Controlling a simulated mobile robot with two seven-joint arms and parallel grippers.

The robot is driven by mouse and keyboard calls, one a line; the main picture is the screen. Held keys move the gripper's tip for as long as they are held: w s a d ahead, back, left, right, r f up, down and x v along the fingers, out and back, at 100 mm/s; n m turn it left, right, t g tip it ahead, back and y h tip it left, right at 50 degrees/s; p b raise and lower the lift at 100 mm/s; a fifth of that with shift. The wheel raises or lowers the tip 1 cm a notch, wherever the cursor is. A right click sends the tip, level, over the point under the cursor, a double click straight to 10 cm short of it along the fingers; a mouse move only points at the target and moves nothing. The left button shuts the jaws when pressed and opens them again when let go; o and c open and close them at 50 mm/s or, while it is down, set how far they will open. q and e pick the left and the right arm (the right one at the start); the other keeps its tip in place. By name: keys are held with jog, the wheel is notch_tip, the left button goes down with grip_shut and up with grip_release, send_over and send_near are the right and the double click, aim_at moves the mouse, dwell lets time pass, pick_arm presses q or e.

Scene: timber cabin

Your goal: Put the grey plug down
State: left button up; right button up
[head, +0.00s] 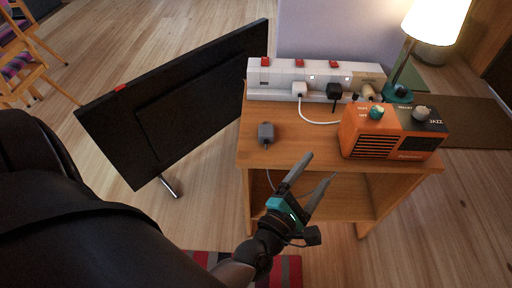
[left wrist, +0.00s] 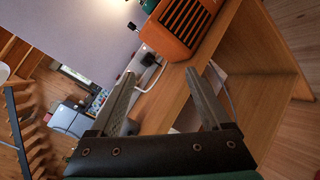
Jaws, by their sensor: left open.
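The grey plug (head: 266,132) lies on the top of the wooden side table (head: 300,140), near its left front, with its cord running down over the front edge. My left gripper (head: 320,166) is open and empty in front of the table's front edge, to the right of the plug and apart from it. In the left wrist view the open jaws (left wrist: 160,73) point towards the table, with nothing held between them. I cannot make out the grey plug in that view. My right gripper is not in view.
A white power strip (head: 284,71) with red switches holds a white plug (head: 299,89) and a black plug (head: 334,91) at the table's back. An orange radio (head: 375,143) and a lit lamp (head: 436,20) stand right. A dark panel (head: 180,100) leans left. The tabletop's middle front is clear.

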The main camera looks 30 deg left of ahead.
pick_arm(q)
jog(key=s+d+f+m+g+h, duration=0.2)
jog(key=m+g, duration=0.2)
jog(key=m, duration=0.5)
jog(key=s+d+f+m+g+h, duration=0.2)
jog(key=m+g+h, duration=0.1)
jog(key=m, duration=0.7)
jog(key=s+a+f+m+g+y, duration=0.3)
jog(key=s+a+m+g+y, duration=0.2)
jog(key=s+a+m, duration=0.4)
jog(key=shift+a+f+g+y, duration=0.15)
jog(key=shift+a+g+y, duration=0.15)
jog(key=shift+a+g, duration=0.35)
jog(key=shift+w+d, duration=0.1)
jog(key=shift+d, duration=0.05)
